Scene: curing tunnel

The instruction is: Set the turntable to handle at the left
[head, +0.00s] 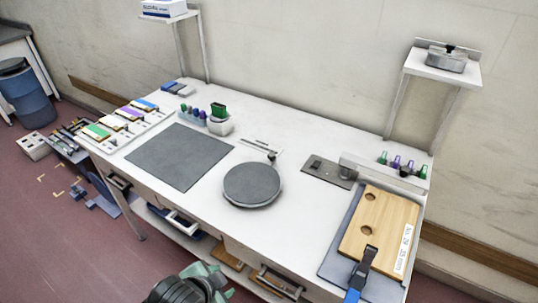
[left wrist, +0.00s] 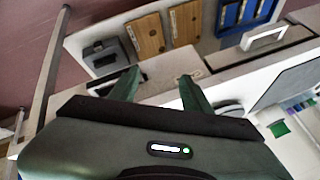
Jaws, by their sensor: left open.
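The turntable (head: 251,185) is a round dark grey disc on the white bench, near the middle in the head view. A small dark handle (head: 271,157) stands at its far edge, slightly right of centre, beside a white marked plate (head: 261,145). In the left wrist view, a grey rounded edge (left wrist: 230,107) that seems to be the turntable shows partly behind my gripper. My left gripper (head: 213,283) is in front of the bench, at the bottom of the head view, apart from the turntable. Its green fingers (left wrist: 158,85) are apart with nothing between them. My right gripper is not in view.
A dark grey mat (head: 179,156) lies left of the turntable. A clamped wooden board (head: 379,229) lies at the right. The bench around the disc is mostly clear.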

